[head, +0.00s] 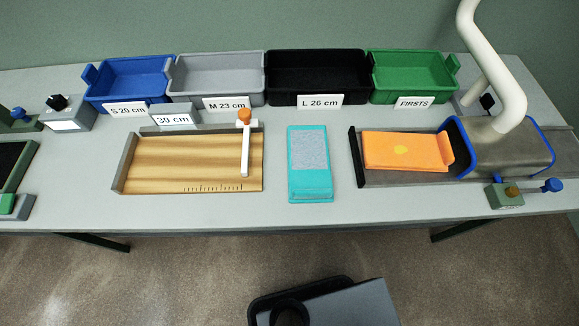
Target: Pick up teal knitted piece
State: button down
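The teal knitted piece (311,187) lies flat near the middle of the table, its long side running from back to front. A grey speckled panel (309,149) covers most of its upper part, and a folded teal band shows at its front end. Nothing touches it. My gripper is not in view.
A wooden measuring board (160,162) with an orange-knobbed white bar is left of the piece. An orange piece (400,150) lies on a dark plate to the right, beside a blue-edged block with a pale curved tube (490,60). Blue, grey, black and green bins line the back.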

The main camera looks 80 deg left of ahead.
aim_at(309, 177)
jog(key=u, duration=0.4)
jog(key=k, duration=0.1)
jog(key=u, duration=2.65)
jog(key=i, duration=0.25)
jog(key=u, duration=1.35)
